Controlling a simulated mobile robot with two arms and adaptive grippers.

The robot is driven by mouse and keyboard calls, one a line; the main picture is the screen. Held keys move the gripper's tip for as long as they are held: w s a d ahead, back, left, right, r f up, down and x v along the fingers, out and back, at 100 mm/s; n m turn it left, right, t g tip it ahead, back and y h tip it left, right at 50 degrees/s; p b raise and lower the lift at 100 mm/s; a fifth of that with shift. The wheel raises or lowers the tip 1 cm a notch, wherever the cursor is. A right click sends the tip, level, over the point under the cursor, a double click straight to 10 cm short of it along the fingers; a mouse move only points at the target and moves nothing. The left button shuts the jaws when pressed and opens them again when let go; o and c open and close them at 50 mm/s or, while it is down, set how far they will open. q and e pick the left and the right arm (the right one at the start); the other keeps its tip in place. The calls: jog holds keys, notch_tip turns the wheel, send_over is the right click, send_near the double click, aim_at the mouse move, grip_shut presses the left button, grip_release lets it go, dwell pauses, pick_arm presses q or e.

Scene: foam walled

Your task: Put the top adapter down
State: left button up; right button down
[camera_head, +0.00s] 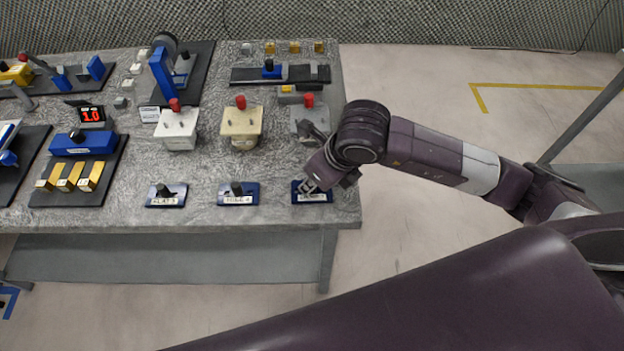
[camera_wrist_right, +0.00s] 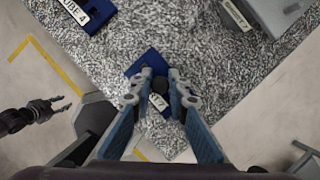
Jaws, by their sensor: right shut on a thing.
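My right gripper (camera_head: 312,185) is at the table's front right corner. It is shut on the black knob of a blue adapter plate (camera_wrist_right: 143,62) with a white label, partly hidden by the fingers. The same plate shows in the head view (camera_head: 326,196), close to the tabletop; I cannot tell whether it touches. Two similar blue plates with black knobs, one on the left (camera_head: 166,195) and one in the middle (camera_head: 239,194), lie in the same row. My left gripper (camera_wrist_right: 62,103) shows at the left of the wrist view, open and empty, away from the table.
Behind the row stand a white box (camera_head: 179,129), a cream box (camera_head: 241,122) and a grey box (camera_head: 303,121), each with a red knob. A dark mat (camera_head: 52,198) with a blue block and yellow bars lies at left. Bare grey tabletop (camera_head: 205,160) separates the rows.

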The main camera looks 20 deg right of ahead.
jog(key=shift+f, duration=0.2)
jog(key=c, duration=1.8)
grip_release()
jog(key=shift+r, duration=0.1)
jog(key=shift+c, duration=0.2)
jog(key=shift+r, duration=0.35)
jog(key=b+v, duration=0.1)
jog(key=v, duration=1)
jog(key=shift+s+r, duration=0.2)
jog(key=shift+r, duration=0.05)
